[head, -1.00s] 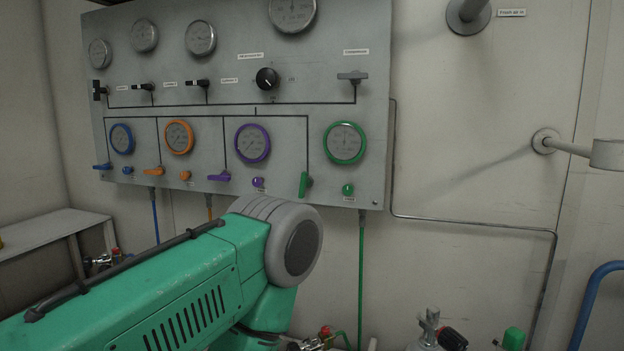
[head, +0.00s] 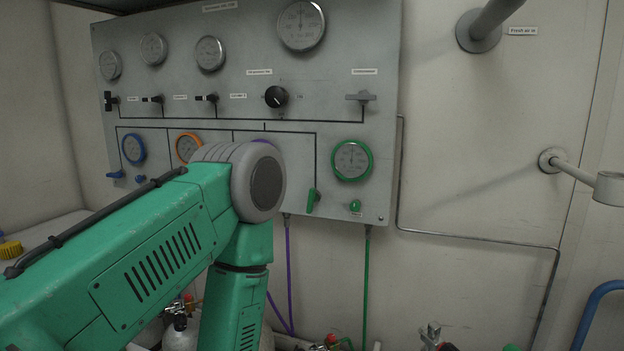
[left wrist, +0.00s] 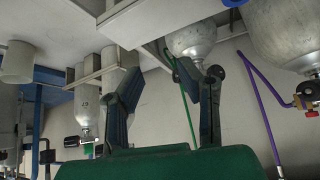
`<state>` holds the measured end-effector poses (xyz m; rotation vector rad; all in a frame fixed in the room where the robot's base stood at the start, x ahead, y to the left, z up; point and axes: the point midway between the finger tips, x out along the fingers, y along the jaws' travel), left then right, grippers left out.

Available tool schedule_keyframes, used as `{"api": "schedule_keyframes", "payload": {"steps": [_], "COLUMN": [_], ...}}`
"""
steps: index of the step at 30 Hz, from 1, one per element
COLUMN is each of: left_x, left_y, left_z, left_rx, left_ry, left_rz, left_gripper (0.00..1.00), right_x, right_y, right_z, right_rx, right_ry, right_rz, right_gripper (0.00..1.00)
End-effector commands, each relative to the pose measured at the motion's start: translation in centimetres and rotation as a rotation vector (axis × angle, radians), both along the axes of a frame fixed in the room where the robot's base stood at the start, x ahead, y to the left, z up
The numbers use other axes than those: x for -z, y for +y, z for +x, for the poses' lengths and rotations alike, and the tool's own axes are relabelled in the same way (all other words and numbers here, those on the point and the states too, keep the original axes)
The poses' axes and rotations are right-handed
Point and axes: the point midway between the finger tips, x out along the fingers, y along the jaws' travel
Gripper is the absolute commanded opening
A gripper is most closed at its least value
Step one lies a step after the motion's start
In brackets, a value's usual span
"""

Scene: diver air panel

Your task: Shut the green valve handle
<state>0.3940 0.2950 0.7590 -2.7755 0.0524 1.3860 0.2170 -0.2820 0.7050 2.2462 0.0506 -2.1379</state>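The green valve handle (head: 313,200) is on the lower right of the grey wall panel (head: 385,120). It stands close to upright, with its top leaning slightly right. It sits below and left of the green-rimmed gauge (head: 352,160) and left of a small green knob (head: 355,206). My left arm comes in from the left, and its elbow covers the purple gauge and nearby valves. My left gripper is below the head view. In the left wrist view my left gripper (left wrist: 170,88) has its two fingers apart with nothing between them. The handle does not show there. My right gripper is not in view.
Gas cylinders (left wrist: 195,35) and a green hose (left wrist: 187,105) lie beyond my left fingers in the wrist view. A pipe (head: 480,240) runs along the wall right of the panel. A blue rail (head: 592,312) stands at the right edge.

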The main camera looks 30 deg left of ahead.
Motion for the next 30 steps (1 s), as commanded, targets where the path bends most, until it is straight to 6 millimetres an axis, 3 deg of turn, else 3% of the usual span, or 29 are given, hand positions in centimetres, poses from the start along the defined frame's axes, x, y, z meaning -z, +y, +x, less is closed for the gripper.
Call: {"api": "schedule_keyframes", "payload": {"steps": [1,3,6,9,12,15,20,30], "left_x": [-5.7,-11.6,-19.9,-26.7,-31.3,-33.5,-34.0,-34.0], "left_y": [1.0,2.5,5.0,7.3,9.0,9.9,10.3,11.9], "left_z": [3.6,7.9,12.5,15.2,16.6,17.1,18.2,24.5], "left_rx": [-0.018,-0.039,-0.079,-0.122,-0.158,-0.178,-0.183,-0.184], "left_ry": [-0.13,-0.308,-0.534,-0.714,-0.832,-0.891,-0.913,-0.912], "left_rz": [0.008,0.035,0.087,0.138,0.18,0.204,0.215,0.213], "left_gripper": [0.31,0.31,0.31,0.31,0.31,0.31,0.31,0.31], "right_x": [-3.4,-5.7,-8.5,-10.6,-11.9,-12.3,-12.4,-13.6], "right_y": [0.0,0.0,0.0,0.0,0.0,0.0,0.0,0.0], "right_z": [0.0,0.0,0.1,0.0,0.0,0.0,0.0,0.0], "right_rx": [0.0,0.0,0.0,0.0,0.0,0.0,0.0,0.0], "right_ry": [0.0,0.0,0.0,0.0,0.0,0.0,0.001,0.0], "right_rz": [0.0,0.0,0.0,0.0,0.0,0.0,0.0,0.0], "right_gripper": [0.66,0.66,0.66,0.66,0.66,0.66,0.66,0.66]}}
